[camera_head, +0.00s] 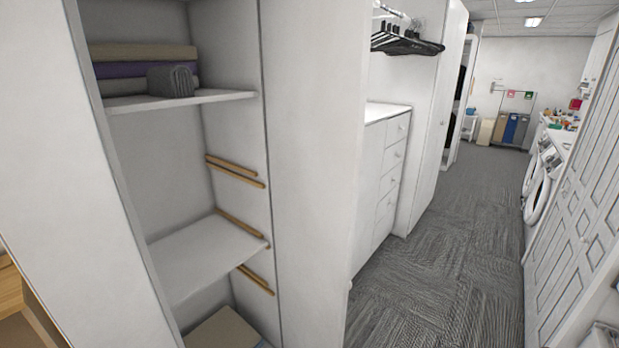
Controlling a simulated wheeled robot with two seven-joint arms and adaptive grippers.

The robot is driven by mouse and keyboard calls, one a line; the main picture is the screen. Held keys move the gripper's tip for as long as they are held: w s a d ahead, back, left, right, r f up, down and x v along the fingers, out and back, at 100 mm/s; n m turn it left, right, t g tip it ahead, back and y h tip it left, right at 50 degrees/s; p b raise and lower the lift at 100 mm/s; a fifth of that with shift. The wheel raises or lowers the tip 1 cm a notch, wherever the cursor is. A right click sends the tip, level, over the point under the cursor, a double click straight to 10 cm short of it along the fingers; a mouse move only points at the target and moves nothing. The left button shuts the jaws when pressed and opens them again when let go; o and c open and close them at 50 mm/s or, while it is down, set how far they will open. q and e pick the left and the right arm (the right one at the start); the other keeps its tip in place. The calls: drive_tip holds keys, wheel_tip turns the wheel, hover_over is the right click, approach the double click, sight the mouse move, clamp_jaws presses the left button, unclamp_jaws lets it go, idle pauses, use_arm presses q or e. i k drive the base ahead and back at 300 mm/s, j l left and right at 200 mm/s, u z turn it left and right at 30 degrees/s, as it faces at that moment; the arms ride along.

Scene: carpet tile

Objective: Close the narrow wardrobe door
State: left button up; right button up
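The narrow wardrobe (128,104) stands open close by on the left, with its shelves showing. A tall plain white panel (315,160), which looks like its door swung open, stands at the right side of the opening and sticks out toward the aisle. A small knob-like bump (350,285) shows at this panel's far edge, low down. The panel's far face is hidden. Another white panel (60,150) bounds the opening on the left; I cannot tell if it is a side wall or a door. Neither of my grippers is in view.
Beyond are a white drawer unit (392,165) and black hangers (405,42). The carpeted aisle (450,240) is clear. White panelled doors (580,220) and washers (538,195) line the right.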

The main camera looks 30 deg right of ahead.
sight(316, 53)
drive_tip(key=l+u, duration=0.1)
drive_tip(key=l, duration=0.4)
drive_tip(key=k+l+u, duration=0.15)
drive_tip(key=l, duration=0.3)
drive_tip(key=i+l+u, duration=0.15)
drive_tip(key=l, duration=0.5)
drive_tip(key=i+l+u, duration=0.15)
drive_tip(key=l, duration=0.5)
drive_tip(key=l+u, duration=0.15)
drive_tip(key=l, duration=0.55)
drive_tip(key=i, duration=0.05)
